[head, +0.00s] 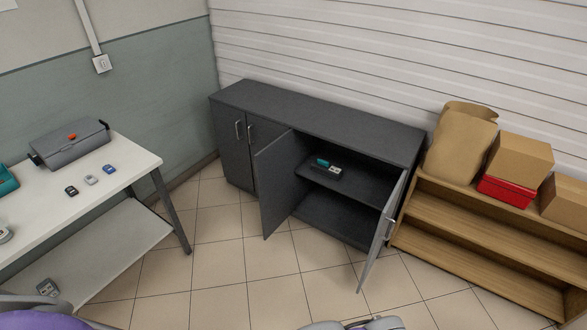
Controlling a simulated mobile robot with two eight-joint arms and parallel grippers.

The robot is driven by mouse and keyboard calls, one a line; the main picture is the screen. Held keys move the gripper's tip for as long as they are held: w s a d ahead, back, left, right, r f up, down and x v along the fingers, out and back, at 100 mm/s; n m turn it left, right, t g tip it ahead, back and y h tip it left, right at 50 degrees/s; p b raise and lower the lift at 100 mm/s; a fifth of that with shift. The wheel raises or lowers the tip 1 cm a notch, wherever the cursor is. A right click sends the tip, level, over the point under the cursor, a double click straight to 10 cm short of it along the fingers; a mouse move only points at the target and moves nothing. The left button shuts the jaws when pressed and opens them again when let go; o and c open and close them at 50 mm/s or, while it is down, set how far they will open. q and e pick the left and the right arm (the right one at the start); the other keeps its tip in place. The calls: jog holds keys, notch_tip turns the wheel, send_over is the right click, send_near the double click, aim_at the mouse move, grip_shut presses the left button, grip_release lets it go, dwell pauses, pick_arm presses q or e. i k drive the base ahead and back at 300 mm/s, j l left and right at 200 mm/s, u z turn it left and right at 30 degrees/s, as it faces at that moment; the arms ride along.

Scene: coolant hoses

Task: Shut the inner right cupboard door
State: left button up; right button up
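The dark grey cupboard (325,123) stands against the slatted wall. Its two left doors are shut, with upright handles. The inner right door (273,187) stands open, swung out into the room from the left side of the open compartment; its handle is not visible. The outer right door (381,230) also stands open at the right end, with its handle showing. Parts of my arms show along the bottom edge, but I see no gripper fingers, and both grippers are apart from the doors.
A small grey and teal device (323,168) lies on the cupboard shelf (352,187). A white table (120,167) with a grey case (70,143) stands left. A wooden shelf unit (470,225) with boxes stands right. Tiled floor (235,270) before the cupboard is clear.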

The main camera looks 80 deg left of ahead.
aim_at(274, 165)
jog(key=u, duration=2.4)
jog(key=i+j+z, duration=0.1)
jog(key=i+j, duration=0.45)
jog(key=j, duration=0.25)
jog(key=i+j+z, duration=0.15)
jog(key=i+j, duration=0.15)
jog(key=j, duration=0.15)
